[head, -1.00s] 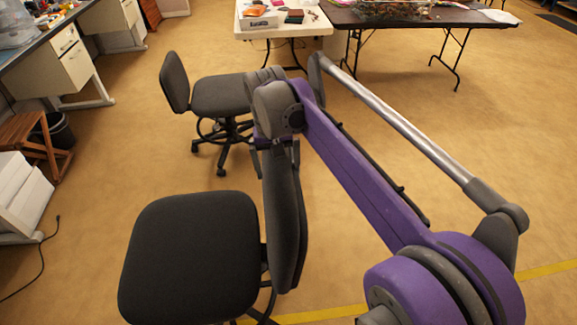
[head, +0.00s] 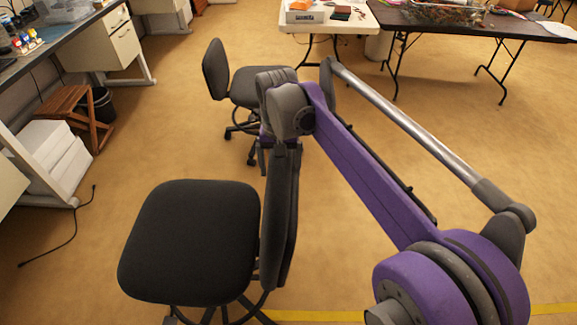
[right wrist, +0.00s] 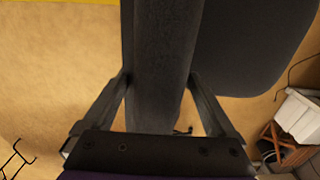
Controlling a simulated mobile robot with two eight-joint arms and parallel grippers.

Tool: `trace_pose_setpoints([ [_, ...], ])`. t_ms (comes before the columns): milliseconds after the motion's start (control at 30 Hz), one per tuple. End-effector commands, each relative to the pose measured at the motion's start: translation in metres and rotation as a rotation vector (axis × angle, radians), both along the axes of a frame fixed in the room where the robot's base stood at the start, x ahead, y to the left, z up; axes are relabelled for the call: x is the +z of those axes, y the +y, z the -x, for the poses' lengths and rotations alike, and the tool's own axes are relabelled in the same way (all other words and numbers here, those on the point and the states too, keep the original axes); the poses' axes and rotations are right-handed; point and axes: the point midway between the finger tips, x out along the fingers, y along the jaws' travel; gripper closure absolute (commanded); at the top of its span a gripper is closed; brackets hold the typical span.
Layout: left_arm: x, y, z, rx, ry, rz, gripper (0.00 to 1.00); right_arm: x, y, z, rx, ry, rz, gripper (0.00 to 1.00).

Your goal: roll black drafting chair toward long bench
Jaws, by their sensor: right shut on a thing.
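The black drafting chair stands close in front of me in the head view, its seat (head: 190,240) on the left and its upright backrest (head: 280,220) on the right. My right gripper (head: 285,148) is shut on the top of that backrest. In the right wrist view its two fingers (right wrist: 160,85) straddle the backrest's edge, with the seat (right wrist: 245,45) beyond. The chair's base is partly cut off at the picture's bottom. A long bench (head: 52,52) with a dark top runs along the left. My left gripper is not in view.
A second dark chair (head: 262,88) stands behind. A white table (head: 335,22) and a black table (head: 480,22) stand at the back. A wooden stool (head: 72,108), a black bin (head: 102,105) and a cable (head: 75,235) are at left. Floor between chair and bench is mostly clear.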

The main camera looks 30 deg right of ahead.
Motion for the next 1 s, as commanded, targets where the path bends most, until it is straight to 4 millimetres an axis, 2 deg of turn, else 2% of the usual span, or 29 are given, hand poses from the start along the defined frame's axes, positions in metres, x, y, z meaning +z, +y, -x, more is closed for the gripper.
trace_pose_setpoints([
  [33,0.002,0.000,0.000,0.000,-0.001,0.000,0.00,0.002,0.009,-0.004,0.009,-0.003,-0.008,0.71],
  [100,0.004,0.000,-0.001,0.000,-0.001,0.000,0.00,0.003,0.015,-0.008,0.012,-0.004,-0.009,0.71],
  [600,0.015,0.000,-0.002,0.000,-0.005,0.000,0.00,0.004,0.053,-0.032,0.024,-0.003,-0.011,0.71],
  [1000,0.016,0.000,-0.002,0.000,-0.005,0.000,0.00,0.003,0.057,-0.035,0.023,-0.003,-0.009,0.71],
])
